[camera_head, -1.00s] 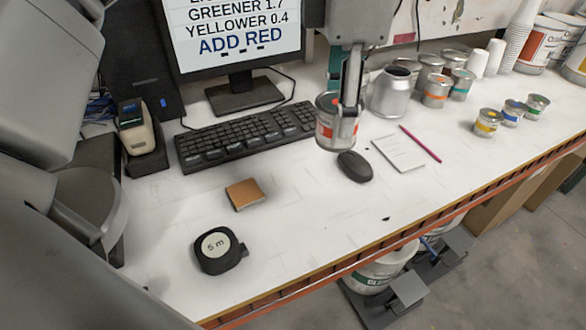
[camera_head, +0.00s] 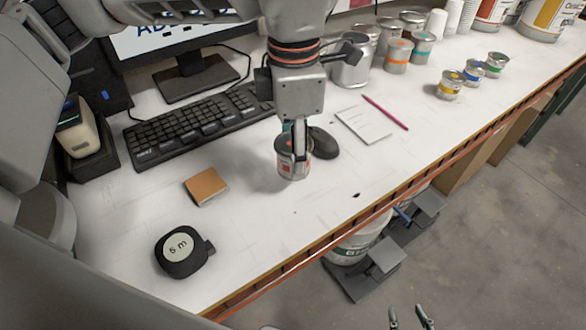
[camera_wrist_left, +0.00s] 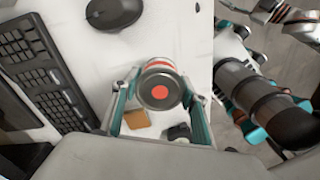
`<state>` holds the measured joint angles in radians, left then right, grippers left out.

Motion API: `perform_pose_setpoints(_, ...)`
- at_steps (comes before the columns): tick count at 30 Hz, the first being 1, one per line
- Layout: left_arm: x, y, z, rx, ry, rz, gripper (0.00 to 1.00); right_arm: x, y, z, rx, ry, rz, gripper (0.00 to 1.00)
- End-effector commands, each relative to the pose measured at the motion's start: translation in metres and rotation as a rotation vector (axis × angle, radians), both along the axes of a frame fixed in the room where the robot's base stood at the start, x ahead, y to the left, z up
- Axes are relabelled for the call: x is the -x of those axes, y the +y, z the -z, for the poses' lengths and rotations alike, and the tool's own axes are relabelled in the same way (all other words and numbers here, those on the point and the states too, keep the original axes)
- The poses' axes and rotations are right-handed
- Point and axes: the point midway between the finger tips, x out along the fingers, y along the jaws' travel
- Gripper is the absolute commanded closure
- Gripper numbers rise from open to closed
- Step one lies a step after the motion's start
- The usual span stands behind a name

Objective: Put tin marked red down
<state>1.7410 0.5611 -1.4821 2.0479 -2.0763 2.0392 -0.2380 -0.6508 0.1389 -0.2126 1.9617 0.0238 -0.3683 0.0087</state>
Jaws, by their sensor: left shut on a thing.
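The tin marked red (camera_head: 287,166) is silver with a red mark on its side. It is upright over the bare front part of the white worktop (camera_head: 330,205), low over the surface; I cannot tell whether its base touches. My left gripper (camera_head: 297,150) points down and is shut on the tin. In the left wrist view the tin's lid with a red dot (camera_wrist_left: 160,92) sits between the two fingers. My right gripper (camera_head: 410,318) shows only its fingertips at the bottom edge of the head view, apart and empty, over the floor.
A black mouse (camera_head: 323,143) is just behind the tin. A keyboard (camera_head: 195,125), brown block (camera_head: 206,186) and tape measure (camera_head: 182,252) lie to the left. A notepad (camera_head: 364,124) and pink pencil (camera_head: 386,112) lie right. Small tins (camera_head: 450,86) stand farther right. The worktop's front is clear.

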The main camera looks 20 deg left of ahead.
Motion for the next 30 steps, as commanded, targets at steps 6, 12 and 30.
perform_pose_setpoints(6, 0.0, 0.0, 0.015, -0.001, 0.0, 0.0, 0.81, -0.002, 0.0, -0.001, 0.002, -0.004, 0.0, 0.6)
perform_pose_setpoints(12, 0.001, 0.0, 0.04, -0.001, 0.003, 0.0, 0.81, -0.003, -0.001, -0.002, 0.002, -0.007, -0.001, 0.6)
perform_pose_setpoints(30, 0.0, 0.0, 0.057, -0.001, 0.0, 0.0, 0.4, -0.003, -0.001, 0.0, 0.005, -0.007, -0.002, 0.6)
